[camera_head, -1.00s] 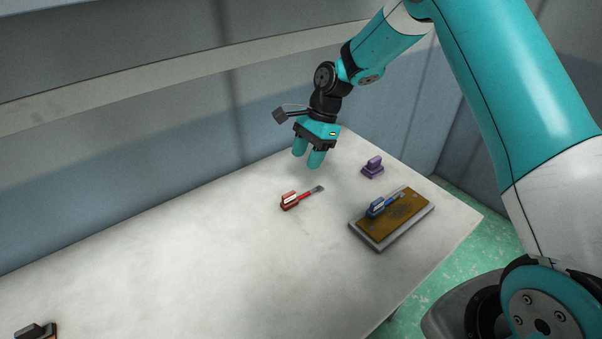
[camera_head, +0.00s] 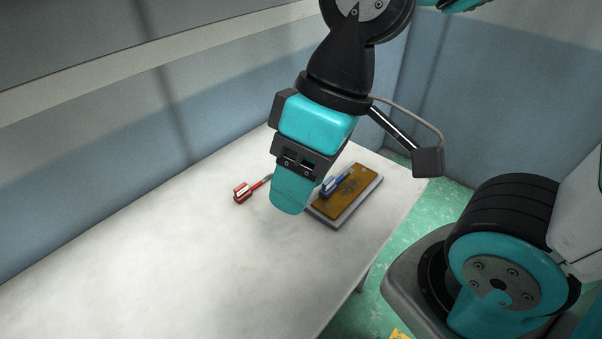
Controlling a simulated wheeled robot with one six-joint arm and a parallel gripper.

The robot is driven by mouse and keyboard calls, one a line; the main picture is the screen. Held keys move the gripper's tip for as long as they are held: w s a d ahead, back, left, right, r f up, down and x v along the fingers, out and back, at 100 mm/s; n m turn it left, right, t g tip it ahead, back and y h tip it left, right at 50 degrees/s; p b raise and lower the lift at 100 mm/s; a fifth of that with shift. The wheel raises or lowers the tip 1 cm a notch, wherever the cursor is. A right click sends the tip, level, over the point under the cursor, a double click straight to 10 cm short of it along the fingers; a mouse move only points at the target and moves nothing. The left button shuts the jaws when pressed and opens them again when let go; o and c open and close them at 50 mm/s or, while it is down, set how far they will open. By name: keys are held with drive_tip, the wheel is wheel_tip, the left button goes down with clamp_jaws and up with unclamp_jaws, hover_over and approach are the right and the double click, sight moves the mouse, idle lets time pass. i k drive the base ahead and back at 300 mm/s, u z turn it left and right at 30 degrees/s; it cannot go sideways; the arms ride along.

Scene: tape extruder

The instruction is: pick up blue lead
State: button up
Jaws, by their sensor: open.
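The blue lead (camera_head: 332,184), a small blue piece with a white part, lies on the brown top of a grey-edged board (camera_head: 345,214) on the table. My gripper (camera_head: 291,208) is open and empty, seen side-on, so one teal finger covers the other. It hangs pointing down, nearer the camera than the board, and covers the board's left edge. In the picture it is just left of the blue lead, apart from it; its exact height over the table is hard to judge.
A red tool (camera_head: 242,194) with a white part and a thin shaft lies left of the board on the white table (camera_head: 200,270). The table's left and front are clear. A wall (camera_head: 80,190) runs along its back. Green floor (camera_head: 412,218) shows past the right edge.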

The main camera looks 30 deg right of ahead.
sight(329, 186)
drive_tip(key=z, duration=0.55)
drive_tip(key=k, duration=0.65)
drive_tip(key=z, duration=0.75)
drive_tip(key=i, duration=1.1)
drive_tip(key=u, duration=0.75)
